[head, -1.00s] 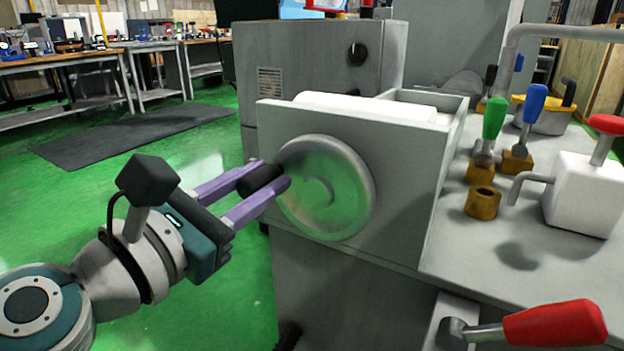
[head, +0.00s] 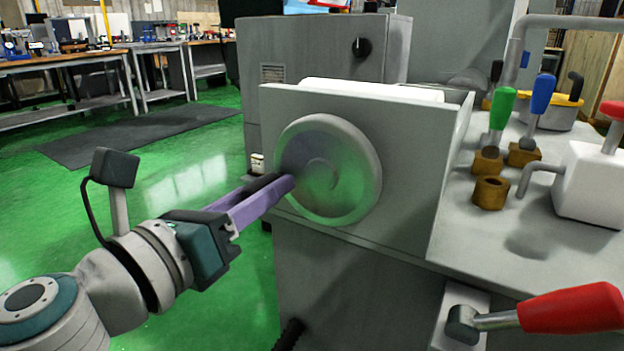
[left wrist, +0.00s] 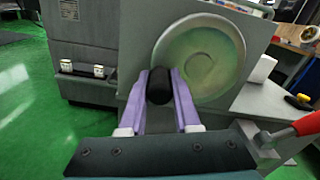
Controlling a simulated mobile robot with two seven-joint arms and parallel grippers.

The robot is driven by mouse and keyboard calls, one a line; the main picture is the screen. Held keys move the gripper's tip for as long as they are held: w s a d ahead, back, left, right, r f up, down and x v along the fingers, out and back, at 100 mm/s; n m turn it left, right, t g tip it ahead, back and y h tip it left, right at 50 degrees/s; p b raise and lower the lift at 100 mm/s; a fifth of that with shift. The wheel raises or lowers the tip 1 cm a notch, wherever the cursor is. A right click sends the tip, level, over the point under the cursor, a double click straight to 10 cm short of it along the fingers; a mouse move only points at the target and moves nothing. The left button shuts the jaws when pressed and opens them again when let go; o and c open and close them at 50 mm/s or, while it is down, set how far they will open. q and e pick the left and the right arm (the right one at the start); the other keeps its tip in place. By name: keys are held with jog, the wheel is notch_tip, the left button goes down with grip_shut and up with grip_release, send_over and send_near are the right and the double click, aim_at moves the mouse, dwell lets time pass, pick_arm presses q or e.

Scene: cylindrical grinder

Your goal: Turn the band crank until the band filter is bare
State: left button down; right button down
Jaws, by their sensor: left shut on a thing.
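The band crank is a round grey wheel (head: 332,170) on the front panel of the filter box, with a black knob at its left edge. My left gripper (head: 283,187) is shut on this knob, its purple fingers on either side. In the left wrist view the black knob (left wrist: 159,86) sits between the two fingers, in front of the wheel (left wrist: 203,58). A white roll or band (head: 372,91), seemingly the band filter, shows above the panel's top edge. Its lower part is hidden by the panel. My right gripper is not in view.
Right of the box, the machine top carries a green-handled lever (head: 502,112), a blue-handled lever (head: 541,95) and a white block (head: 592,185). A red-handled lever (head: 570,308) juts out at lower right. Green floor (head: 195,175) is clear at left.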

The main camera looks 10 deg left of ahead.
pick_arm(q)
jog(key=shift+f+n, duration=0.25)
jog(key=shift+n, duration=0.15)
jog(key=c, duration=0.6)
grip_release()
jog(key=shift+d, duration=0.1)
jog(key=shift+s, duration=0.1)
jog(key=v, duration=0.9)
jog(key=shift+s+a+r+b, duration=0.1)
jog(key=shift+s+a+b, duration=0.1)
jog(key=shift+s+b, duration=0.15)
